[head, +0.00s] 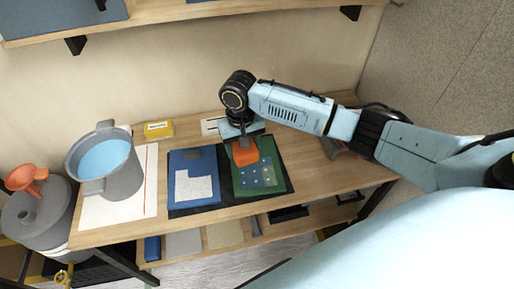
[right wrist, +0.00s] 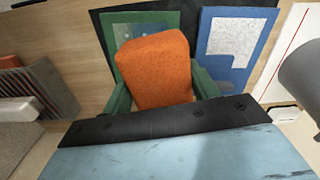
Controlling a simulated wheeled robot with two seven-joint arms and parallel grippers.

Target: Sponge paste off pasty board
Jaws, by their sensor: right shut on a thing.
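An orange sponge (head: 245,153) is in my right gripper (head: 243,146), over the upper left part of a green board (head: 268,176) that has pale spots on it. In the right wrist view the sponge (right wrist: 153,70) sits between the green fingers (right wrist: 160,90) and hides much of the green board (right wrist: 118,48). I cannot tell whether the sponge touches the board. A blue board (head: 178,164) with a whitish patch (head: 193,187) lies to the left; it also shows in the right wrist view (right wrist: 262,34). My left gripper is not in view.
Both boards lie on a black mat (head: 284,182) on the wooden table (head: 325,172). A grey bucket of blue water (head: 112,175) stands on white paper (head: 147,188) at the left. A yellow box (head: 158,130) is behind. A ribbed grey thing (right wrist: 42,90) stands beside the mat.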

